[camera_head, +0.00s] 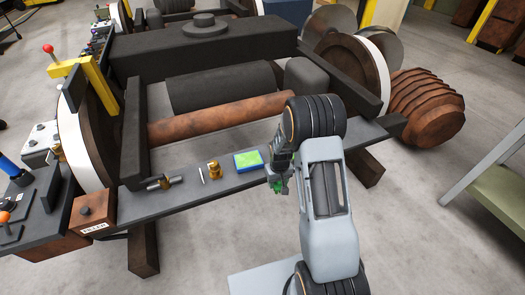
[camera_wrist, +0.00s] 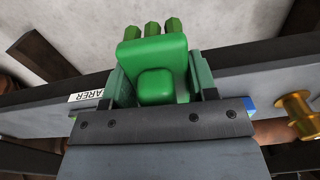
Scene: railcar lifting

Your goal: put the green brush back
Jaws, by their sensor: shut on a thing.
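The green brush (camera_wrist: 152,58) is between the jaws of my gripper (camera_wrist: 160,80) in the wrist view, with several rounded green knobs at its far end. My gripper is shut on it. In the head view my gripper (camera_head: 280,172) is at the front edge of the grey shelf (camera_head: 225,180), right of a blue-and-green box (camera_head: 248,160). A bit of the green brush (camera_head: 278,187) shows below the jaws; the rest is hidden by my gripper. The brush appears to be held above the shelf; the exact gap cannot be told.
A brass fitting (camera_head: 213,170), a thin pale pin (camera_head: 202,174) and a metal fitting (camera_head: 165,182) lie on the shelf. A white label (camera_wrist: 87,96) is left of the brush in the wrist view. A rusty axle (camera_head: 220,118) runs behind. A green-topped bench (camera_head: 500,198) stands right.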

